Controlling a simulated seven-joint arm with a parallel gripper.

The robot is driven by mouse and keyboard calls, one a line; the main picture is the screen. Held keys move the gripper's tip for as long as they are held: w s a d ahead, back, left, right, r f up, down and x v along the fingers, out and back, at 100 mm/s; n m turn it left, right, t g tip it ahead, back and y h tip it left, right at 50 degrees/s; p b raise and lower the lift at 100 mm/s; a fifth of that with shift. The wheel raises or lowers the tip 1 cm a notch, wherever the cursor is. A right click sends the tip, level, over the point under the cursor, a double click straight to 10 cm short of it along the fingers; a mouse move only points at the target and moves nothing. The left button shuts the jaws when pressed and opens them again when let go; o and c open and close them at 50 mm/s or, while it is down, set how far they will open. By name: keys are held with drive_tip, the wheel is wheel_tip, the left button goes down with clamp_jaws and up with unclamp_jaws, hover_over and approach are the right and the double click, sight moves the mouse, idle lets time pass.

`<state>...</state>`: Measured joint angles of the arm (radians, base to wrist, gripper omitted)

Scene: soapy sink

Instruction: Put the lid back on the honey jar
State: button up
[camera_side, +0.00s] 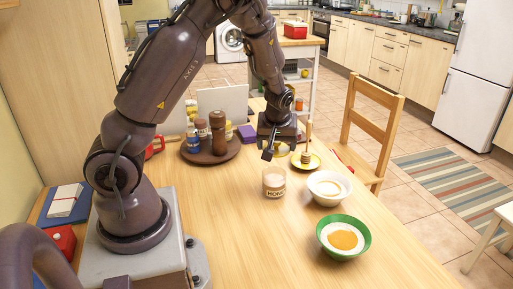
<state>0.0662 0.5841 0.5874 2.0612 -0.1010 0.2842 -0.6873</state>
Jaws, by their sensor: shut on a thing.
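The honey jar (274,187), a clear glass jar with a "HONEY" label, stands upright on the wooden table. Its top shows no lid on it. My gripper (272,152) is above and behind the jar, pointing down, apart from it. It is shut on a small yellowish thing (283,149), which looks like the lid but is mostly hidden by the fingers.
A yellow saucer (313,166) with a wooden honey dipper (307,148) is right of my gripper. A white bowl (328,199) and a green bowl (363,253) stand right of the jar. A round brown tray (229,154) with bottles is left. The front table is clear.

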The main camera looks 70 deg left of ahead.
drive_tip(key=shift+s+f, duration=0.2)
drive_tip(key=shift+f, duration=3.05)
drive_tip(key=shift+f, duration=0.15)
drive_tip(key=o, duration=0.8)
drive_tip(key=shift+r, duration=3.55)
drive_tip(key=shift+c, duration=0.4)
clamp_jaws()
